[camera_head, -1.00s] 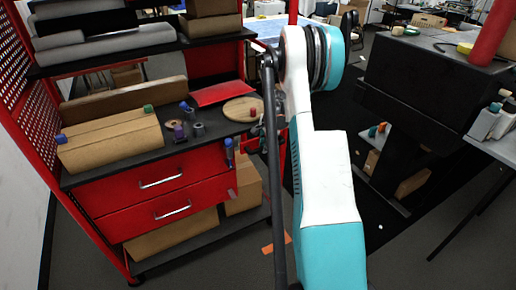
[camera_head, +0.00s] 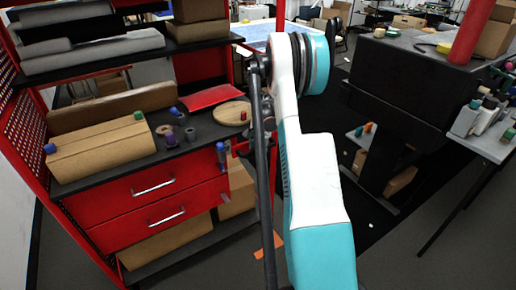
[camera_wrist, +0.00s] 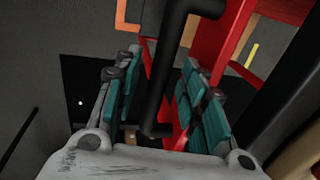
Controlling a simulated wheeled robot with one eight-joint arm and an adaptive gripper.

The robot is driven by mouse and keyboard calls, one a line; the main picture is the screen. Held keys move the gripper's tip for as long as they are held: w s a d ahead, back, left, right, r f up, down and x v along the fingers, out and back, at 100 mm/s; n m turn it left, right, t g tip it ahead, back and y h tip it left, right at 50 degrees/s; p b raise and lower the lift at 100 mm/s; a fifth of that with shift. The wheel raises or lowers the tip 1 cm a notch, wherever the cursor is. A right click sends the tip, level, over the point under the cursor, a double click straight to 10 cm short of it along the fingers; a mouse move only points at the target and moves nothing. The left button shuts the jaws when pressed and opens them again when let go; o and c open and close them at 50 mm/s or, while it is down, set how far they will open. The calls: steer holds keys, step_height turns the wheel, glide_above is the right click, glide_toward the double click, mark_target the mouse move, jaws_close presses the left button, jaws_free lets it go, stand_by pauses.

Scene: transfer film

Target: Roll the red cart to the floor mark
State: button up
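The red cart (camera_head: 113,197) fills the left of the head view, with two drawers and open dark shelves. Its black bar handle (camera_wrist: 163,95) runs between the teal finger pads of my gripper (camera_wrist: 160,80) in the wrist view. In the head view my arm partly hides the cart's right end. An orange floor mark (camera_head: 266,245) shows beside the cart's lower right corner, partly behind my arm. An orange strip also shows in the wrist view (camera_wrist: 122,20).
Rolls, boxes and small colored items stand on the cart's shelves. A large dark box (camera_head: 405,90) and a grey side table (camera_head: 492,149) stand at the right. Grey and black floor between the cart and the right-hand furniture looks mostly clear.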

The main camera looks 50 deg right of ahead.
step_height(320, 180, up, 12)
steer(key=s, duration=0.2)
steer(key=shift+a, duration=0.3)
steer(key=shift+s+f, duration=0.1)
steer(key=shift+f, duration=0.05)
stand_by(0.4)
